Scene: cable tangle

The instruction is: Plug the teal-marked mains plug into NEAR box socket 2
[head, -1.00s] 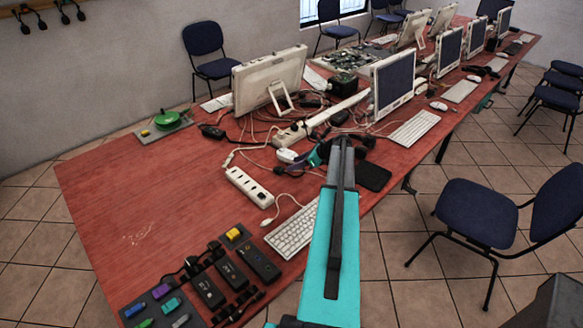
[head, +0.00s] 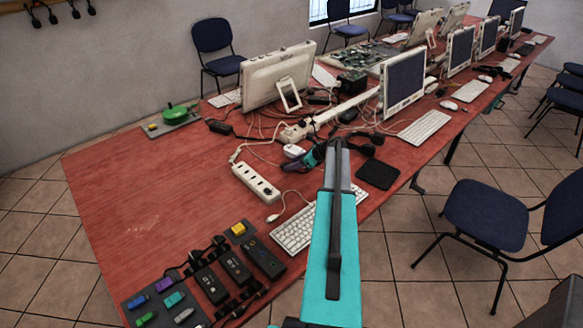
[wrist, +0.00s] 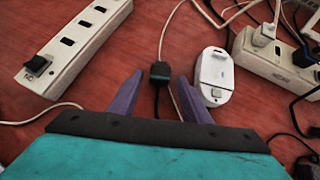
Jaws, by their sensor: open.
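A dark plug with a teal mark (wrist: 160,72) lies on the red table in the wrist view. A pale cable runs up from it and a dark line runs down below it. My gripper (wrist: 158,80) is open, its two purple fingers apart, with the plug between and just beyond the fingertips. In the head view my gripper (head: 324,153) is over the table by the cables, and the plug cannot be made out there. A white socket box (wrist: 88,28) lies left of my gripper; it also shows in the head view (head: 255,182). Its label is unclear.
A white oval device (wrist: 212,72) lies right of the fingers, with another white socket box (wrist: 283,68) and tangled cables beyond. A keyboard (head: 294,231) and black pad (head: 378,174) flank my arm.

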